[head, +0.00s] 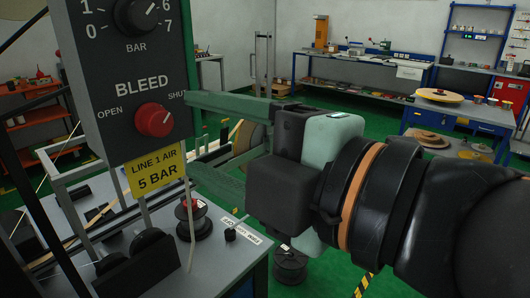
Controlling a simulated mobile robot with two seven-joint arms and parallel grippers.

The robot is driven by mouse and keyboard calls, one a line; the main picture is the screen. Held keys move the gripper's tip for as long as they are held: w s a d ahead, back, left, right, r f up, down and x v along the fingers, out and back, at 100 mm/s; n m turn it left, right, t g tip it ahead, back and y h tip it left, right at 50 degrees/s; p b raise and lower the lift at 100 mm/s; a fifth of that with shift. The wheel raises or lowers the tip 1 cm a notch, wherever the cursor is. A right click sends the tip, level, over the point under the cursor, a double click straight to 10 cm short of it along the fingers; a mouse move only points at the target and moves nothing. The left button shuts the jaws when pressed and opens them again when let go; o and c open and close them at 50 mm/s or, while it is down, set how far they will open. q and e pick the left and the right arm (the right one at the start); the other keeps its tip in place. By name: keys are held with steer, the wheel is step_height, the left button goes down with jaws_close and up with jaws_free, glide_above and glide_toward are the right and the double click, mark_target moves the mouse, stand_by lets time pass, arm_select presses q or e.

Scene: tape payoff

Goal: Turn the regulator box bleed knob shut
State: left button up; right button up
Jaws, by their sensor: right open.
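The regulator box (88,75) is a dark grey panel at the upper left of the head view. Its red bleed knob (154,120) sits between the printed words OPEN on the left and SHUT on the right. A small pale mark shows on the right part of the knob's face. My right gripper (192,138) comes in from the right with its two green fingers spread apart, one above the other. The fingertips are at the box's right edge, to the right of the knob, and nothing is between them. My left gripper is not in view.
A black pressure knob (138,14) with a BAR scale is above the bleed knob. A yellow LINE 1 AIR 5 BAR label (155,173) hangs below. Workbenches stand far back.

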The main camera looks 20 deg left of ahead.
steer(key=v, duration=0.5)
steer(key=shift+s+d, duration=0.2)
steer(key=shift+d, duration=0.15)
